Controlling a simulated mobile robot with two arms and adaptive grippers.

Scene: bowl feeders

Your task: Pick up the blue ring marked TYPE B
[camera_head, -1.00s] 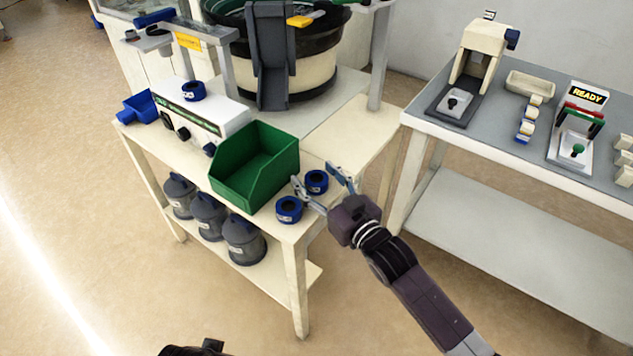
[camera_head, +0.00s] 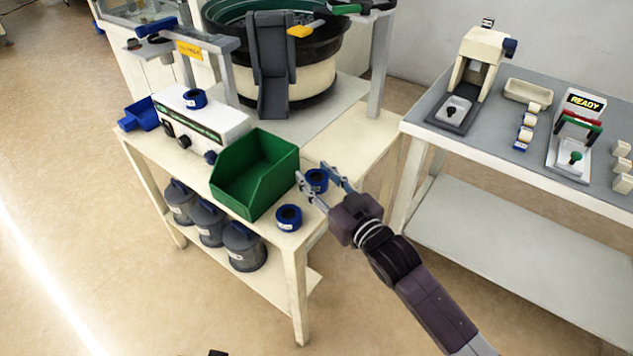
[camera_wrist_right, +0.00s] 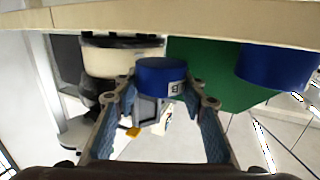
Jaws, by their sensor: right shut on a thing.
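The blue ring (camera_head: 316,181) lies near the front right corner of the cream bench, right of the green bin. It also shows in the right wrist view (camera_wrist_right: 160,77), with a white label that seems to read B. My right gripper (camera_head: 313,174) is shut on this ring, one finger on each side of it; its fingers also show in the right wrist view (camera_wrist_right: 162,95). A second blue ring (camera_head: 288,217) lies apart on the bench, nearer the front edge, and shows at the upper right of the wrist view (camera_wrist_right: 275,67). My left gripper is not in view.
The green bin (camera_head: 228,190) stands close left of the rings. Behind it are a white control box (camera_head: 215,118) with another blue ring (camera_head: 194,98) on top, and the bowl feeder (camera_head: 320,75). A grey table (camera_head: 450,130) with fixtures stands at right.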

